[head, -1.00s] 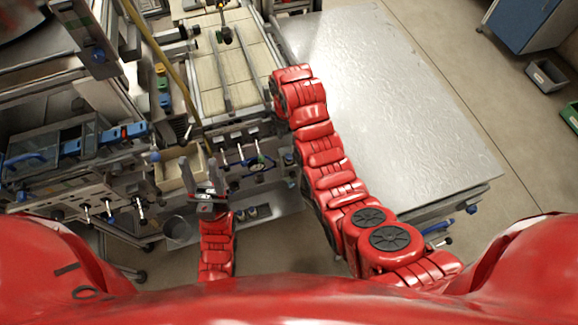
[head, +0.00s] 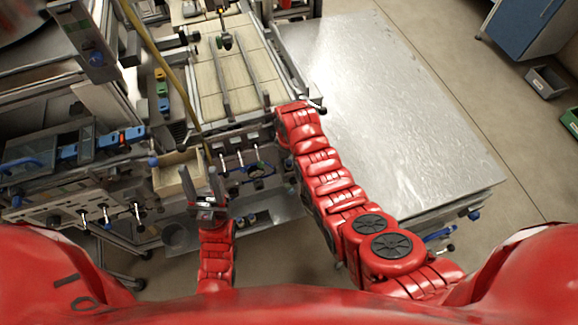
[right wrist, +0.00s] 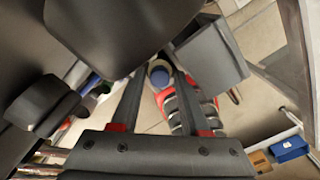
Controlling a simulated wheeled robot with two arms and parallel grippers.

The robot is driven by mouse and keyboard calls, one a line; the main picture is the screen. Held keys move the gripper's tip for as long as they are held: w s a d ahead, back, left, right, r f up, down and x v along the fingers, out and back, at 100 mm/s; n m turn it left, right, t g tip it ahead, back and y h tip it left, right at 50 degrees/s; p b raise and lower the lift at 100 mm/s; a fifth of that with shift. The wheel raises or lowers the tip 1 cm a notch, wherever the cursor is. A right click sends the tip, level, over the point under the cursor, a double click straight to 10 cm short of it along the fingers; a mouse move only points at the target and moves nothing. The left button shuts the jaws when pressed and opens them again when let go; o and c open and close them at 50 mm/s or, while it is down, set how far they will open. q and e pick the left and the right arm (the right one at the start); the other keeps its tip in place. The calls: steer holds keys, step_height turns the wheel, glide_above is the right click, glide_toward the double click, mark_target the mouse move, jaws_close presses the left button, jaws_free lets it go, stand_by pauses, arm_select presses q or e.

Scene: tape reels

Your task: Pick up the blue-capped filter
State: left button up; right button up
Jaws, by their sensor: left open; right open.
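In the right wrist view a small round thing with a blue face and pale rim (right wrist: 159,76) shows between the fingertips of my right gripper (right wrist: 157,68). It looks like the blue-capped filter, but I cannot be sure. The gripper is open, and I cannot tell how far off the thing is. In the head view my right gripper is mostly hidden beyond the end of its red arm, by the metal table's left edge. My left gripper (head: 200,176) is open and empty, pointing up the picture near a pale open box. I cannot pick out the filter in the head view.
A bare metal table (head: 390,120) fills the right. A slatted bed with rails (head: 236,75) lies at the upper middle. The pale open box (head: 172,182) and machine panels with knobs (head: 75,205) stand to the left. A grey block (right wrist: 212,55) is close in the wrist view.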

jaws_close()
stand_by(1.4)
